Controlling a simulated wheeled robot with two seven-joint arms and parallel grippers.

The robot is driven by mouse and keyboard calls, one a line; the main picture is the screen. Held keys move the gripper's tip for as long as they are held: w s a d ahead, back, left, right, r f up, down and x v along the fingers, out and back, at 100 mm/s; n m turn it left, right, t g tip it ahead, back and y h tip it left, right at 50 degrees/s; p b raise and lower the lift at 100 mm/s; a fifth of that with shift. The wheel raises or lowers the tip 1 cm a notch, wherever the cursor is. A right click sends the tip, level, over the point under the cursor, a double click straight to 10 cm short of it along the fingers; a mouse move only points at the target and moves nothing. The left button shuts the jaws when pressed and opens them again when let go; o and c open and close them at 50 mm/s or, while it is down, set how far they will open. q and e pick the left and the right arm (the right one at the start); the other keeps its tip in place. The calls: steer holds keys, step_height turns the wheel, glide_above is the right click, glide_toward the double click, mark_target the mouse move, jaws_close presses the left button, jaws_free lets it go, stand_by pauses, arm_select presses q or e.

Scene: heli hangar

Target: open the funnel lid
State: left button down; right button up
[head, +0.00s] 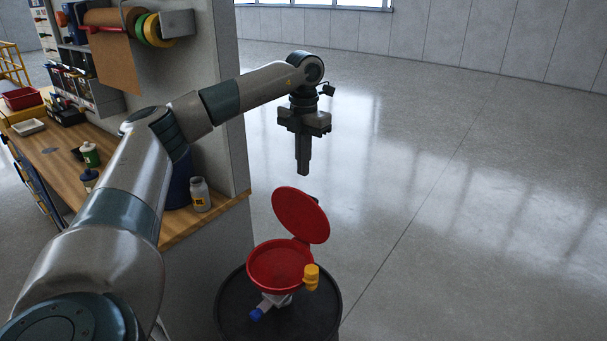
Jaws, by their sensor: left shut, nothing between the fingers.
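The red funnel (278,266) sits on top of a black drum (326,316) at the bottom centre. Its round red lid (301,215) stands raised, tilted up at the far side of the funnel, so the funnel's mouth is uncovered. A yellow fitting (311,277) is on the funnel's right side, and a blue-ended valve (262,312) is below it. My left gripper (303,172) points down, shut and empty, above the raised lid and apart from it in the picture. My right gripper is not in view.
The concrete floor to the right is clear.

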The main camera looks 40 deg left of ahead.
mark_target(303, 194)
arm_select(q)
steer(key=shift+f+p, duration=1.45)
steer(key=shift+f, duration=3.25)
